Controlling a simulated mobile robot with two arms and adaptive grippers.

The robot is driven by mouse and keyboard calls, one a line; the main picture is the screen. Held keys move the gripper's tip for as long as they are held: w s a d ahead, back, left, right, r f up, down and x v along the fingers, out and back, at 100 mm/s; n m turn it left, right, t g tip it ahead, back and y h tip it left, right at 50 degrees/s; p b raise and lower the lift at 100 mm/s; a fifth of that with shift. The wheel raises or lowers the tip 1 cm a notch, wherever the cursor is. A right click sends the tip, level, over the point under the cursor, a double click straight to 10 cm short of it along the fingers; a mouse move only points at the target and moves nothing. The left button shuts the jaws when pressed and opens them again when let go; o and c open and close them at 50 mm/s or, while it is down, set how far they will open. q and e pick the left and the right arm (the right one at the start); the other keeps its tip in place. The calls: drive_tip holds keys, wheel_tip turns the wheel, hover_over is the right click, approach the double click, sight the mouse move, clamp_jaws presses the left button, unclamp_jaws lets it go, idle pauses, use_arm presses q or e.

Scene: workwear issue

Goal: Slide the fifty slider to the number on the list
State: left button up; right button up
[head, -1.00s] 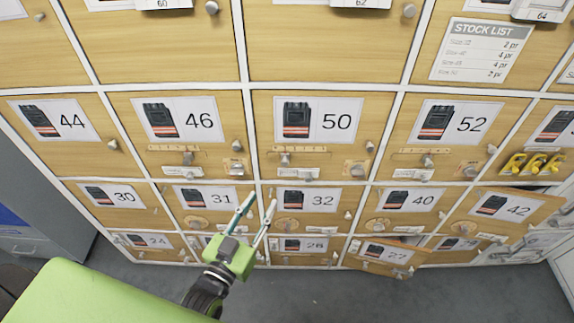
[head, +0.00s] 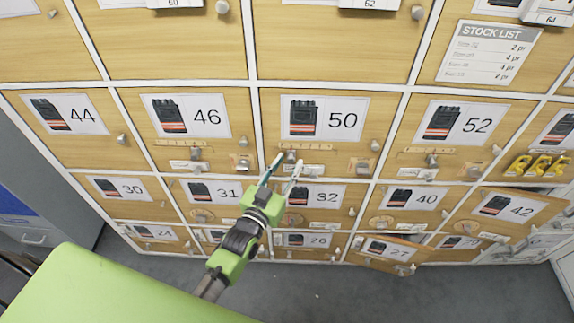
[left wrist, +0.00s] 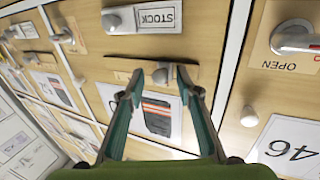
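The door marked 50 (head: 350,140) carries a pale slider strip with a grey slider knob (head: 291,156) near its left end. The stock list (head: 487,52) is at upper right; its small bottom row seems to read size 50, 2 pr. My left gripper (head: 287,164) is open at this strip. In the left wrist view, upside down, the slider knob (left wrist: 160,75) shows between the open fingertips (left wrist: 160,84); I cannot tell whether they touch it. A STOCK label (left wrist: 157,18) is beyond it. My right gripper is not in view.
Door 46 (head: 207,145) on the left and door 52 (head: 470,150) on the right have similar sliders. A round latch knob (head: 375,146) is at door 50's right side. Doors 42 (head: 540,213) and 27 (head: 400,240) stand ajar. Grey floor lies below.

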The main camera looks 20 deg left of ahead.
use_arm(q)
clamp_jaws()
drive_tip(key=shift+d, duration=0.1)
drive_tip(key=shift+w+d, duration=0.2)
drive_tip(key=shift+d, duration=0.4)
drive_tip(key=shift+w+d, duration=0.2)
drive_tip(key=shift+d, duration=0.4)
unclamp_jaws()
